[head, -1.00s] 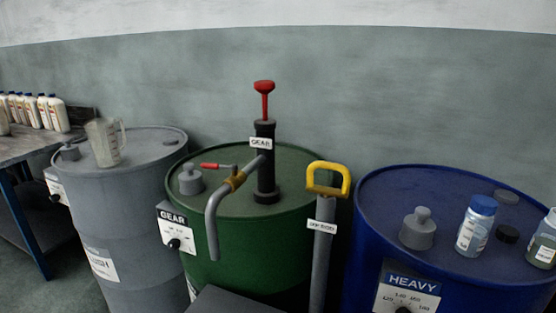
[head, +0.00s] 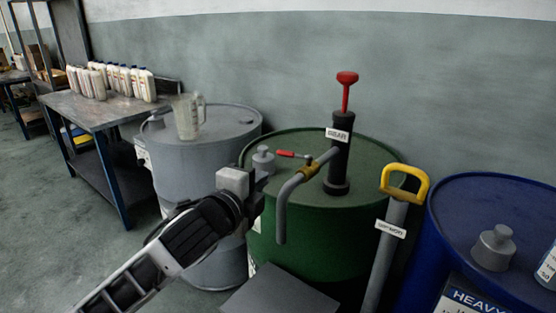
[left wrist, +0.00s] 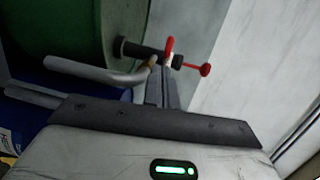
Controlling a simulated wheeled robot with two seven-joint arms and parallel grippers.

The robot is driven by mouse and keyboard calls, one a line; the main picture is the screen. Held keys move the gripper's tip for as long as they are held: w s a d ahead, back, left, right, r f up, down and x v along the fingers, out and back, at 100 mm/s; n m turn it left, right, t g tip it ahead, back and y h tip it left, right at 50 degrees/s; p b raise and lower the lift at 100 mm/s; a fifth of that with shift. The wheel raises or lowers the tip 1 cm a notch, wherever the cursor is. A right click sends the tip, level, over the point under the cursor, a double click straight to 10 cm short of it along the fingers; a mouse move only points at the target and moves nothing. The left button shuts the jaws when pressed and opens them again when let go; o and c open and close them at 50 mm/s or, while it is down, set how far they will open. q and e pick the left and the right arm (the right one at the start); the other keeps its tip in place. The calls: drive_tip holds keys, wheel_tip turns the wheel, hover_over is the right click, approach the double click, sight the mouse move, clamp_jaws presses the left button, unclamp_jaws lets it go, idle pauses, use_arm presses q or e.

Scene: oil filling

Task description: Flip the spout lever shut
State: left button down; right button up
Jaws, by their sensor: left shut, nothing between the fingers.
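The spout lever (head: 290,154) has a red grip and points left from the brass valve (head: 310,171) on the grey spout (head: 284,205). The spout curves down from the black pump (head: 339,160) on the green drum (head: 375,155). My left gripper (head: 265,178) is shut and empty, in front of the drum and left of the spout in the head view. In the left wrist view, my shut fingers (left wrist: 160,85) point toward the red lever grip (left wrist: 170,45), with the spout (left wrist: 90,70) at left. I cannot tell whether they touch the lever. My right gripper is not in view.
A yellow-handled dip rod (head: 406,184) stands right of the spout. A blue drum (head: 470,205) is at the right. A grey drum (head: 235,122) with a clear jug (head: 186,117) stands at the left. A table (head: 75,108) with several white bottles is further left.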

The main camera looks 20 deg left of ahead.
sight(281, 154)
use_arm(q)
drive_tip(key=w+d, duration=0.1)
drive_tip(key=w, duration=0.7)
drive_tip(key=shift+w+p, duration=0.35)
drive_tip(key=shift+p, duration=0.05)
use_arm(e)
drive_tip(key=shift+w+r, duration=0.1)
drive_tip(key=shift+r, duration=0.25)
use_arm(q)
drive_tip(key=shift+r, duration=0.1)
drive_tip(key=shift+w+a+r+p, duration=0.2)
drive_tip(key=shift+w+p, duration=0.25)
drive_tip(key=shift+p, duration=0.5)
drive_tip(key=shift+w+p, duration=0.25)
drive_tip(key=shift+p, duration=0.05)
drive_tip(key=shift+w+a+f, duration=0.1)
drive_tip(key=shift+f, duration=0.1)
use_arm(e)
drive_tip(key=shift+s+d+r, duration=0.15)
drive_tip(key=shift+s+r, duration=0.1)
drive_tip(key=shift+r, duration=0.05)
